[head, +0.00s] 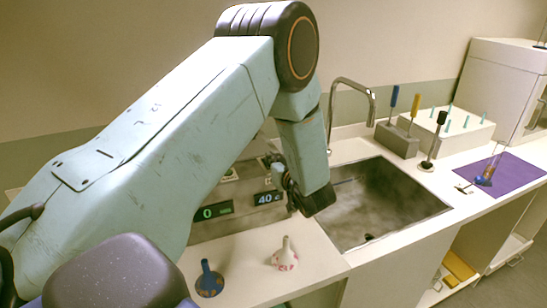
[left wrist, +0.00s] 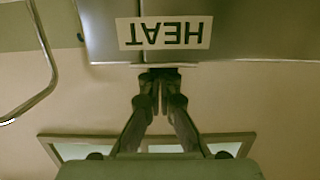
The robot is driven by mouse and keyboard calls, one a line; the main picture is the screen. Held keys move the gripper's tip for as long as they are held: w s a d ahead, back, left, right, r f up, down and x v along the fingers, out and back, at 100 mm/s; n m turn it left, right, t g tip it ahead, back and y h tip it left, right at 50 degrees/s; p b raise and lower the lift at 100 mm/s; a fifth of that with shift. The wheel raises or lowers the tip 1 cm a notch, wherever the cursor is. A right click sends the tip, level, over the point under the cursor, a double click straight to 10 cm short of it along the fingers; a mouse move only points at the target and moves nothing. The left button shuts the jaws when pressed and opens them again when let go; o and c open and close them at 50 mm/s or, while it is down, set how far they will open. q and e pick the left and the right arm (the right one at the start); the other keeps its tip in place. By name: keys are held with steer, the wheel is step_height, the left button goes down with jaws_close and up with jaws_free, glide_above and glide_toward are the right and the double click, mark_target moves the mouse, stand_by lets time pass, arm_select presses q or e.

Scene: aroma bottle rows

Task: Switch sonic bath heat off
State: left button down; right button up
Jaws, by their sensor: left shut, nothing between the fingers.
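The sonic bath (head: 224,228) is a grey metal box behind my left arm, which hides much of it. Its front has a display with a green 0 (head: 208,213) and one with a blue-white 40 (head: 265,199). My left gripper (head: 277,170) is at the bath's right end, just above the 40 display. In the left wrist view, a white HEAT label (left wrist: 165,33) shows upside down on the metal. The shut, empty fingertips (left wrist: 160,78) are close to the metal edge by the label. I cannot tell if they touch it; no switch shows clearly. My right gripper is not in view.
A blue flask (head: 209,281) and a white-and-red flask (head: 285,257) stand on the counter before the bath. A steel sink (head: 395,205) with a tap (head: 352,84) is to the right. Beyond are a screwdriver block (head: 397,141), a rack (head: 455,131) and a purple mat (head: 515,172).

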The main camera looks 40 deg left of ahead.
arm_select(q)
steer(key=r+p, duration=0.3)
steer(key=r, duration=0.1)
steer(key=shift+w+a+r, duration=0.1)
steer(key=shift+a, duration=0.2)
steer(key=r+b+v, duration=0.1)
steer(key=v, duration=0.9)
steer(key=shift+a+r, duration=0.25)
steer(key=shift+r, duration=0.15)
steer(key=shift+w, duration=0.1)
